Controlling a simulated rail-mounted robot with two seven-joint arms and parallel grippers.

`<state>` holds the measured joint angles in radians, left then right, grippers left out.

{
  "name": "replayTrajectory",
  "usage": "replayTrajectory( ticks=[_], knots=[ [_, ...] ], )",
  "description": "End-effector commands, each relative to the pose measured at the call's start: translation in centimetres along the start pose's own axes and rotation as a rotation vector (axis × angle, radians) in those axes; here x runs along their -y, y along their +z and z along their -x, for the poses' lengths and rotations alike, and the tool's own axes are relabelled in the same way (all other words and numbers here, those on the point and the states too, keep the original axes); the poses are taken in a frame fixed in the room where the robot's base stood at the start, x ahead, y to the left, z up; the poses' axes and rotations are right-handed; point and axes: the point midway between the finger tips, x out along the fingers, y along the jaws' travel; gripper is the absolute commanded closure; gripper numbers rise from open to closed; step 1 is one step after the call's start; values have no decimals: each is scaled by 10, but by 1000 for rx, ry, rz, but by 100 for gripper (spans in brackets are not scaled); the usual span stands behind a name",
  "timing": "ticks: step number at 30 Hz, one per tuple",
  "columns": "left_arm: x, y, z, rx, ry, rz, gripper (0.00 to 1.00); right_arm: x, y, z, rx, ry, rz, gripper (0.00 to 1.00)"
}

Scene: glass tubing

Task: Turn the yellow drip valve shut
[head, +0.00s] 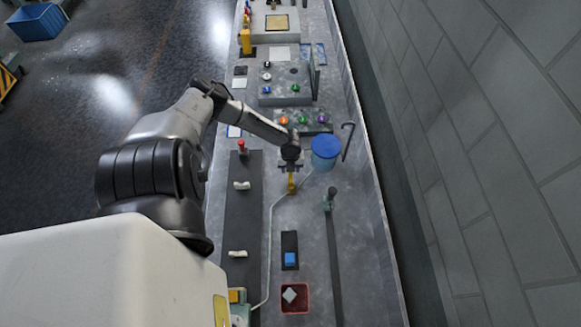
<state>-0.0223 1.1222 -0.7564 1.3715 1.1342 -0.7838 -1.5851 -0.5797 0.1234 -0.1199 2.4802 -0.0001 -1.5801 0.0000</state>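The yellow drip valve (291,187) is small and stands on the grey bench, in the middle of the head view. My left gripper (289,168) points down right at the valve's upper end in the picture and overlaps it. Its fingers are small and partly hidden by the wrist, so I cannot tell whether they touch the valve or how far apart they are. A pale tube (268,240) curves near the valve and runs down the bench. My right gripper is not in view.
A blue-lidded drum (325,148) stands close to the right of my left gripper. Colored knobs (302,120) on a panel lie beyond it. A wall bounds the bench's right side.

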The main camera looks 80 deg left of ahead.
Motion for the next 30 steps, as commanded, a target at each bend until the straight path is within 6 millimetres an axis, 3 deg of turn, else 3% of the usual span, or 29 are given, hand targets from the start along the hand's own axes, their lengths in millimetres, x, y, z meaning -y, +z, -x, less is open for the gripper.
replayTrajectory(
  ticks=[11,24,30],
  knots=[
    [0,1,11,2,1,-1,55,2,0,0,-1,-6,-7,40],
    [0,1,94,3,1,-3,55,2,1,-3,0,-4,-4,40],
    [0,1,121,3,1,-1,55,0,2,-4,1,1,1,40]
  ],
)
